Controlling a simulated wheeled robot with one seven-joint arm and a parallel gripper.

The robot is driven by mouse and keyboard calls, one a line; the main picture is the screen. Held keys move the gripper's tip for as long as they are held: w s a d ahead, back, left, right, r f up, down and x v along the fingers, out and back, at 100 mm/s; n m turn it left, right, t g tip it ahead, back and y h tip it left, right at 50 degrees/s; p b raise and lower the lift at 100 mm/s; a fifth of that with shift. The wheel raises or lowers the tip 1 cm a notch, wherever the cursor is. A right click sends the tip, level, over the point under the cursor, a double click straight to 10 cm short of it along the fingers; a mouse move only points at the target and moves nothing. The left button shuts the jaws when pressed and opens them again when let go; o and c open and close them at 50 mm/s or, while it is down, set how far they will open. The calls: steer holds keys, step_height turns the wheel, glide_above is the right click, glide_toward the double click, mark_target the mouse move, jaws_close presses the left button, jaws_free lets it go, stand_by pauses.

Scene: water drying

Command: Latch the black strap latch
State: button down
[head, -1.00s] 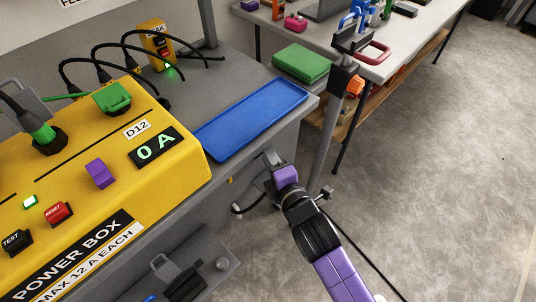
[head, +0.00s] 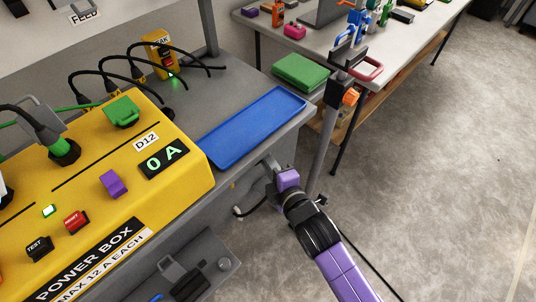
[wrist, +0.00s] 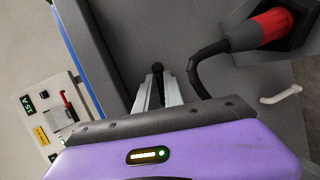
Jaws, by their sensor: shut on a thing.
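My gripper (head: 270,163) is low at the side of the grey workbench, just below the blue tray's right end. In the wrist view its two pale fingers (wrist: 158,93) are closed around a thin black piece with a rounded end (wrist: 157,68). This piece looks like the black strap latch, held against a dark grey surface. The fingers hide most of it, and I cannot see whether it is hooked on anything. In the head view the latch is hidden by my gripper and the bench edge.
A red and black plug (wrist: 265,28) with a black cable (wrist: 195,72) is close right of the fingers. A white hooked handle (wrist: 281,94) is farther right. The yellow power box (head: 120,190) and blue tray (head: 255,128) stand on the bench. A grey post (head: 322,150) rises beside my arm.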

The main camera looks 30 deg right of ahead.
steer(key=shift+s+a+f+m+g+y+b, duration=0.15)
steer(key=shift+a+f+m+g+y+b, duration=0.35)
steer(key=shift+m+y, duration=0.95)
steer(key=shift+s+a+f+m+g+y+b, duration=0.1)
steer(key=shift+a+f+m+g+y+b, duration=0.3)
steer(key=shift+m+y, duration=1.05)
steer(key=shift+s+a+f+m+g+y+b, duration=0.15)
steer(key=shift+a+f+m+g+y+b, duration=0.35)
steer(key=shift+m, duration=1.7)
steer(key=shift+d+y, duration=0.15)
steer(key=shift+y, duration=0.25)
steer(key=c, duration=1.5)
jaws_free()
steer(key=shift+o, duration=0.2)
